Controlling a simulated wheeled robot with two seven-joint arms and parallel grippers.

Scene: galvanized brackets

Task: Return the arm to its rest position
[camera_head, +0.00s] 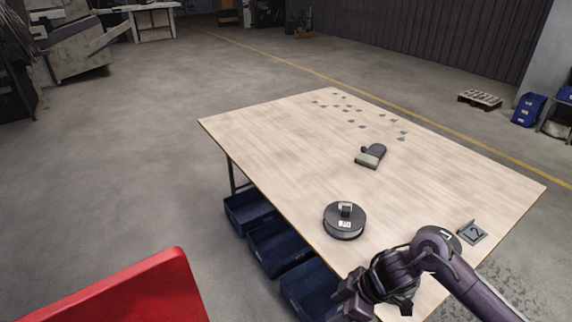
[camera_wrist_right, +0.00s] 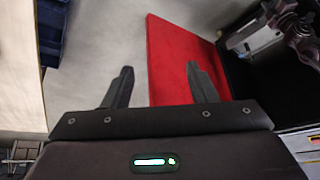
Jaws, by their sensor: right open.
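My right arm comes in from the bottom right in the head view. Its gripper (camera_head: 357,298) is past the table's near edge, clear of the tabletop objects. In the right wrist view the two dark fingers of the right gripper (camera_wrist_right: 160,85) stand wide apart with nothing between them. Below them are grey floor and a red panel (camera_wrist_right: 180,60). My left gripper is in neither view.
The wooden table (camera_head: 300,150) bears a round dark container (camera_head: 344,222) with a small bracket on top, a grey bracket (camera_head: 370,156), a plate marked L2 (camera_head: 472,233) and several small pieces (camera_head: 350,110). Blue bins (camera_head: 277,245) stand under its left edge.

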